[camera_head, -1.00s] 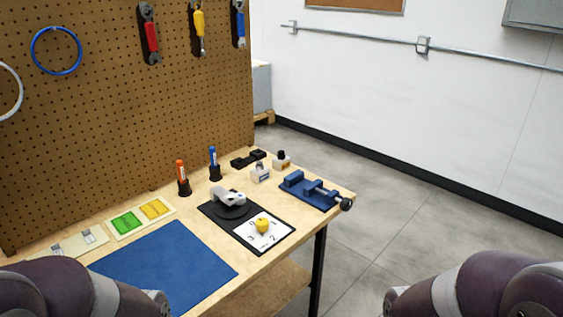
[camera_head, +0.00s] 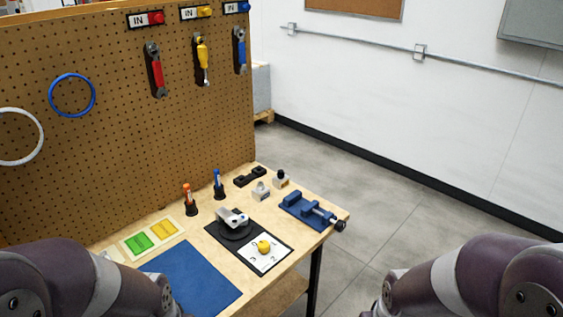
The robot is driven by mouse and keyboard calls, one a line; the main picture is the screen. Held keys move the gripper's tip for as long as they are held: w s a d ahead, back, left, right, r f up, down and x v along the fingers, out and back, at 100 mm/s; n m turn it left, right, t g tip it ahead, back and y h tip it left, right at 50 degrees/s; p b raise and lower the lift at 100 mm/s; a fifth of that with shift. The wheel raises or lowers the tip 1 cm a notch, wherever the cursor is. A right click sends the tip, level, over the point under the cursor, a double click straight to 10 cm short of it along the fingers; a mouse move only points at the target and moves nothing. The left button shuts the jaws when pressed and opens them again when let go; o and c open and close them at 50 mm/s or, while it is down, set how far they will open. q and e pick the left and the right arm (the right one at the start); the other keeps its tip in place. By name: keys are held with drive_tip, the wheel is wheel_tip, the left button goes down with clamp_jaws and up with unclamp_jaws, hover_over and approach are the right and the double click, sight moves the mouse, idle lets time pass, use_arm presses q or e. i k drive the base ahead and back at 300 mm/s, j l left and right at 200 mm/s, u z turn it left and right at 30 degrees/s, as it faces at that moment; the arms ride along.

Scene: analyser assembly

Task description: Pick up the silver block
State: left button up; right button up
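Two small pale blocks stand on the far part of the table: a silver-grey block with a grey top (camera_head: 261,192) and a beige-grey block with a black knob (camera_head: 281,180). A silver metal piece (camera_head: 234,216) lies on a black round base (camera_head: 236,233). I cannot tell for certain which of these is the silver block. Nothing is touching any of them. Only parts of my two arms show at the lower left and lower right. Both grippers are out of view.
A blue vise (camera_head: 309,211) stands at the table's right corner. A yellow knob (camera_head: 264,247) sits on a numbered card. Orange (camera_head: 188,196) and blue (camera_head: 218,182) markers stand in holders. A blue mat (camera_head: 200,275) lies in front. A pegboard (camera_head: 130,120) rises behind.

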sight(279, 184)
drive_tip(key=i+l+z, duration=0.65)
drive_tip(key=i+z, duration=0.15)
drive_tip(key=i+l+z, duration=0.15)
drive_tip(key=i+z, duration=0.3)
drive_tip(key=i+l+u, duration=0.1)
drive_tip(key=i, duration=0.55)
drive_tip(key=i+l, duration=0.2)
drive_tip(key=i, duration=0.4)
drive_tip(key=i+j+u, duration=0.15)
drive_tip(key=u, duration=0.3)
drive_tip(key=i+u, duration=0.25)
drive_tip(key=u, duration=0.2)
drive_tip(key=i+u, duration=0.2)
drive_tip(key=u, duration=0.25)
drive_tip(key=i+u, duration=0.2)
drive_tip(key=u, duration=0.2)
drive_tip(key=i+l+u, duration=0.2)
drive_tip(key=u, duration=0.25)
drive_tip(key=i+u, duration=0.6)
drive_tip(key=u, duration=0.2)
drive_tip(key=i+l+u, duration=0.25)
drive_tip(key=u, duration=0.15)
